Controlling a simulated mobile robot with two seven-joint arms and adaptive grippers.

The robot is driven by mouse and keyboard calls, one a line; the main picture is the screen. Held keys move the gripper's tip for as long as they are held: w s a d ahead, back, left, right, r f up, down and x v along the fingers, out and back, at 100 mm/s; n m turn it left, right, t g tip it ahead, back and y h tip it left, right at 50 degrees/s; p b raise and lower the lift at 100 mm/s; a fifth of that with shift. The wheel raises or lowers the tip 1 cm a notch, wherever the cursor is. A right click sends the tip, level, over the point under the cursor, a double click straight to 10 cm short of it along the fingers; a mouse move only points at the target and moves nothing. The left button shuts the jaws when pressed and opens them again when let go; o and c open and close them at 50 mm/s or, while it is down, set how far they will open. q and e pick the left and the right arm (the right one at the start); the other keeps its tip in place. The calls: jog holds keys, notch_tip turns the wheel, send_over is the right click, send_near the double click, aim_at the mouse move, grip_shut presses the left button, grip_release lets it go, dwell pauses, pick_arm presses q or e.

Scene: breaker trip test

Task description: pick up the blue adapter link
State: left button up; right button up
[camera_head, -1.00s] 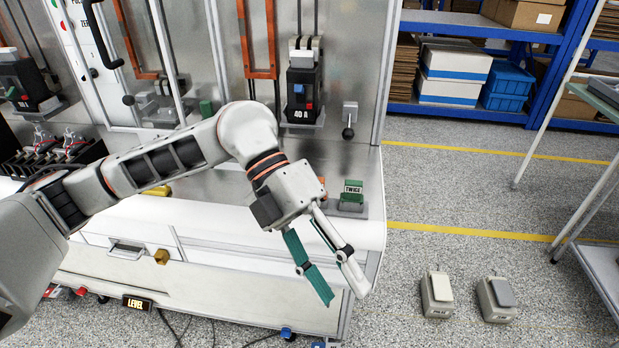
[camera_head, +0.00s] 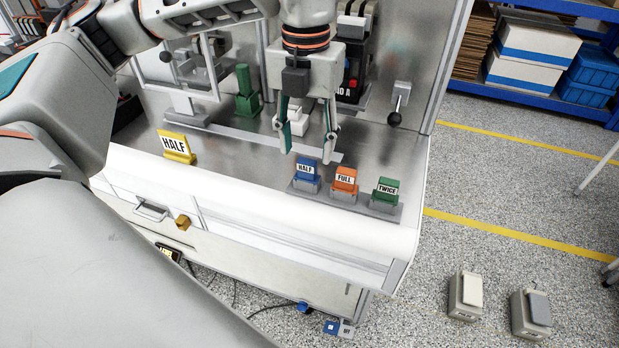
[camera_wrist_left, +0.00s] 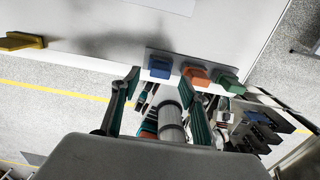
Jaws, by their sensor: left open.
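The blue adapter link (camera_head: 307,172), labelled HALF, sits in a grey holder on the bench, left of the orange link (camera_head: 344,181) labelled FULL and the green link (camera_head: 385,192) labelled TWICE. My left gripper (camera_head: 310,155) is open and empty, pointing down just above and behind the blue link, apart from it. In the left wrist view the blue link (camera_wrist_left: 159,67) shows beyond the fingers (camera_wrist_left: 160,82), close to the upper middle. The right gripper is in neither view.
A yellow HALF sign (camera_head: 176,146) stands on the bench to the left. A lever with a black knob (camera_head: 395,118) is on the panel at right. A green upright piece (camera_head: 246,92) stands behind. The bench's front edge (camera_head: 270,215) is clear.

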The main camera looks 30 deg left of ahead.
aim_at(307, 160)
pick_arm(q)
notch_tip(307, 160, down, 5)
jog(key=shift+f, duration=0.1)
jog(key=shift+c, duration=0.3)
jog(key=c, duration=1.1)
jog(key=shift+c, duration=0.2)
